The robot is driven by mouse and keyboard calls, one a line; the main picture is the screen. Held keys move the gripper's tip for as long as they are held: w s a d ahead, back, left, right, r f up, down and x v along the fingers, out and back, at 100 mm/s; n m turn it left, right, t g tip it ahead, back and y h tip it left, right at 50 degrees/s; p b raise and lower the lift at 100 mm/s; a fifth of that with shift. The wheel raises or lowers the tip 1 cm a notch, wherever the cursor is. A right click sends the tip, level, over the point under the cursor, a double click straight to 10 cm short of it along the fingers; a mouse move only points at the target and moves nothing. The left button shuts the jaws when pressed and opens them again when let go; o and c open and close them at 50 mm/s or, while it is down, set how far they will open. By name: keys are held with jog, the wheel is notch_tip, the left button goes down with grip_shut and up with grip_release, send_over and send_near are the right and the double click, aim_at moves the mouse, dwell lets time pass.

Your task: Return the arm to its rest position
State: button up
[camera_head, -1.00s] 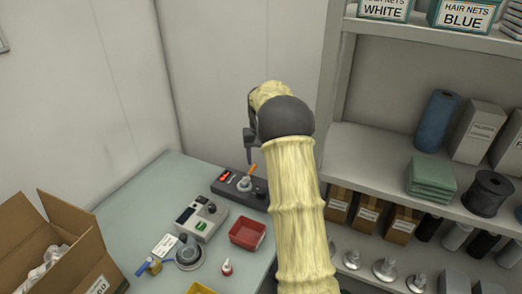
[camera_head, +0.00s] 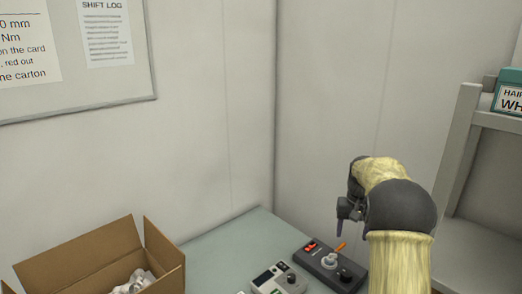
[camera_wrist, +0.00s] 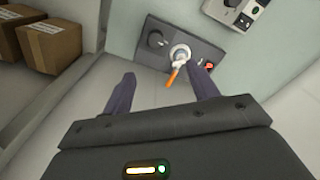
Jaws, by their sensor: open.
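My gripper (camera_wrist: 160,92) is open in the wrist view, its two dark fingers spread with nothing held between them. In the head view my gripper (camera_head: 347,212) hangs at the end of the bent, yellow-sleeved arm, at the right of the picture. It is above the back of the bench, close to a dark control box (camera_head: 328,264) with a pale round fitting and an orange-handled part. The wrist view shows the same dark box (camera_wrist: 157,40) beyond the fingertips, with the orange part pointing back toward me. I cannot tell the exact height of the fingers above the bench.
A grey instrument box (camera_head: 278,281) sits on the green bench (camera_head: 222,253), left of the dark box. An open carton (camera_head: 95,252) stands at the lower left. A shelf unit (camera_head: 462,130) rises at the right, and cardboard boxes (camera_wrist: 48,42) show beside the gripper.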

jog(key=s+a+f+n, duration=0.1)
jog(key=s+a, duration=0.4)
jog(key=s, duration=0.3)
jog(key=s+a+f+n+t, duration=0.1)
jog(key=s+a+f, duration=0.1)
jog(key=s+a, duration=0.4)
jog(key=s+a+f+n+t, duration=0.1)
jog(key=s+a, duration=0.4)
jog(key=s, duration=0.7)
jog(key=shift+s+a+f, duration=0.2)
jog(key=shift+s+f, duration=0.05)
jog(key=shift+f, duration=0.1)
